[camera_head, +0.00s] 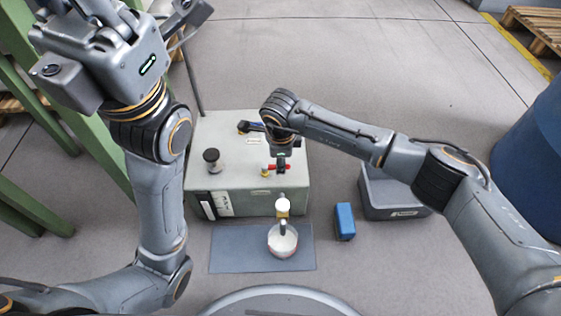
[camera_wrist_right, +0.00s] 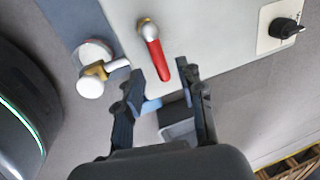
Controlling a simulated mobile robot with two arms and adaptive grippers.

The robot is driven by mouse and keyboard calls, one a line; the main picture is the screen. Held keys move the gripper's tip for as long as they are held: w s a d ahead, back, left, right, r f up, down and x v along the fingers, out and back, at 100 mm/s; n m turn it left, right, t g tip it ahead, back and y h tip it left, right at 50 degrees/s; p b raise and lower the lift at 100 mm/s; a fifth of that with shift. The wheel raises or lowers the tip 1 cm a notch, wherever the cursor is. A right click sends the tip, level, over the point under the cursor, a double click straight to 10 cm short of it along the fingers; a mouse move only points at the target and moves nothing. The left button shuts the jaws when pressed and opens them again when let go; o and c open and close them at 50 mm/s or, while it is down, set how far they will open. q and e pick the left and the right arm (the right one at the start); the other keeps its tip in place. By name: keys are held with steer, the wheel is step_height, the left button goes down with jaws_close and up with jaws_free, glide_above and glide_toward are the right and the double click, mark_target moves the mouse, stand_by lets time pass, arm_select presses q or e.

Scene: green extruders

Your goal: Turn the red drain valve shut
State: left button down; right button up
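The red valve handle (camera_head: 280,168) sits on a brass fitting on top of the pale grey-green box (camera_head: 245,180). In the right wrist view the red handle (camera_wrist_right: 158,62) shows whole, its free end near the mouth of my right gripper (camera_wrist_right: 160,72). My right gripper (camera_head: 281,160) is above the box at the valve, its fingers spread on either side of the handle's end; I cannot tell whether they touch it. My left gripper (camera_head: 140,20) is raised at the upper left, far from the valve; its fingers are partly hidden by its own wrist.
A white-knobbed brass tap (camera_head: 283,207) is at the box's front, above a round pan (camera_head: 283,240) on a blue mat (camera_head: 235,250). A blue block (camera_head: 345,222) and grey bin (camera_head: 390,200) stand right. A black knob (camera_head: 212,157) is on the box. A blue drum (camera_head: 535,150) stands far right.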

step_height(320, 180, up, 10)
steer(key=s, duration=0.2)
steer(key=shift+d+f, duration=0.15)
steer(key=shift+f, duration=0.05)
stand_by(0.3)
